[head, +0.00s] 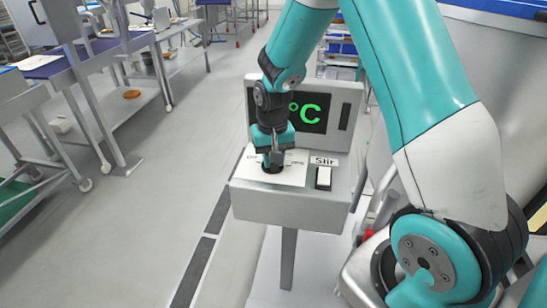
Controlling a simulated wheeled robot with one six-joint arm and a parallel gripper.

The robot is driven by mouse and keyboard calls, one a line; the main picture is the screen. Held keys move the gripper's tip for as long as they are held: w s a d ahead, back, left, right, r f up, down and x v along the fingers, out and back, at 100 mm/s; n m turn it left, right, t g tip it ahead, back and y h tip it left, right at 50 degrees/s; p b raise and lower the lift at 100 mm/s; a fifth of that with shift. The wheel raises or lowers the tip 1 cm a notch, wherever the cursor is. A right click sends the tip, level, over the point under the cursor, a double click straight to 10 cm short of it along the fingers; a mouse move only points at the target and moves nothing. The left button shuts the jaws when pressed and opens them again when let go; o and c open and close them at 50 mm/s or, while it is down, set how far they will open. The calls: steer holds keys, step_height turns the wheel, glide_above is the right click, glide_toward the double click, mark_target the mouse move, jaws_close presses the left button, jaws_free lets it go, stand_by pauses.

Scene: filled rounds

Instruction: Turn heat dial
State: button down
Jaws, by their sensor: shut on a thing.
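The heat dial (270,172) is a small dark round knob on a white label plate on top of a grey control box (275,203). My gripper (275,163) points down at it from above and is shut on the dial. My fingers and wrist hide most of the dial and part of the plate, so its pointer cannot be read. An upright panel at the back of the box has a dark display (312,112) with green "°C"; my wrist covers its left part.
A white switch (323,178) under a "Stir" label sits right of the dial, close to my gripper. The box stands on a grey post (288,258). Wheeled metal tables (100,75) stand at the left, with open floor (170,190) between.

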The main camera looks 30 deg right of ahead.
steer(key=shift+r, duration=0.1)
steer(key=c, duration=1)
jaws_free()
steer(key=shift+o, duration=0.2)
step_height(320, 180, up, 17)
steer(key=b, duration=0.2)
steer(key=shift+r+b, duration=0.15)
steer(key=shift+b, duration=0.25)
